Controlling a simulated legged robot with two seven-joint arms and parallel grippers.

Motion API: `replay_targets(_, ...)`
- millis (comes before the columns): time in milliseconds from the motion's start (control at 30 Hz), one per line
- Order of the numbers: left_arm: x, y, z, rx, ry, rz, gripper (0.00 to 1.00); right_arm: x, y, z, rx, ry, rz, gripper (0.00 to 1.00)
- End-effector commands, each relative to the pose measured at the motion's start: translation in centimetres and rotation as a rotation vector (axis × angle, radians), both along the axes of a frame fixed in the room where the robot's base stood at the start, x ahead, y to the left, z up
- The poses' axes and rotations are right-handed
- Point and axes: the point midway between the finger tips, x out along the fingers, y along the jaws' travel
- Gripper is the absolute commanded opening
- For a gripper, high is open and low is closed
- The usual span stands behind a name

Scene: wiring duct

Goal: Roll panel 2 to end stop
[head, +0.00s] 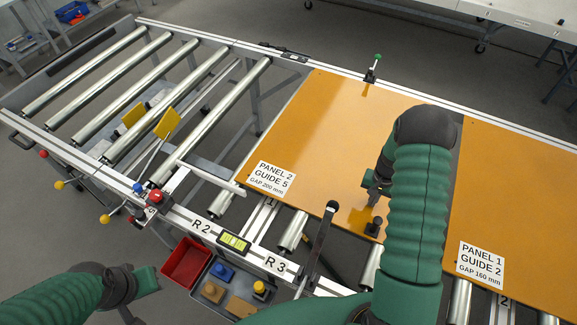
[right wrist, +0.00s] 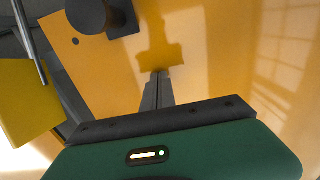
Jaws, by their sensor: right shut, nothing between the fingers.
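Panel 2 (head: 330,140) is an orange sheet lying on the rollers, its left edge beyond the fourth roller. Its white label (head: 271,178) reads "PANEL 2 GUIDE 5 GAP 200 mm". A dark knob on a square base (head: 374,228) stands at its near edge; it also shows in the right wrist view (right wrist: 88,16). My right gripper (head: 368,186) is over the panel near this knob. Its fingers (right wrist: 157,88) are shut and empty, apart from the knob. My left arm's wrist (head: 118,284) is low at the left; its fingers cannot be made out. I cannot identify the end stop with certainty.
Panel 1 (head: 520,200) lies right of panel 2. Bare rollers (head: 140,90) lie left. A black lever (head: 320,232) stands near panel 2's near edge. A red bin (head: 186,262) sits below.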

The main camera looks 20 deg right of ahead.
Motion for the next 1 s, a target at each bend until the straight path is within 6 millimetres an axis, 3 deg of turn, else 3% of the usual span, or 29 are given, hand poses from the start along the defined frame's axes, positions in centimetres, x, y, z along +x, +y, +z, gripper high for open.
replay_targets(1000,0.0,0.0,0.1,0.000,0.000,0.000,0.36,5.7,4.5,0.0,0.000,-0.001,0.004,0.00)
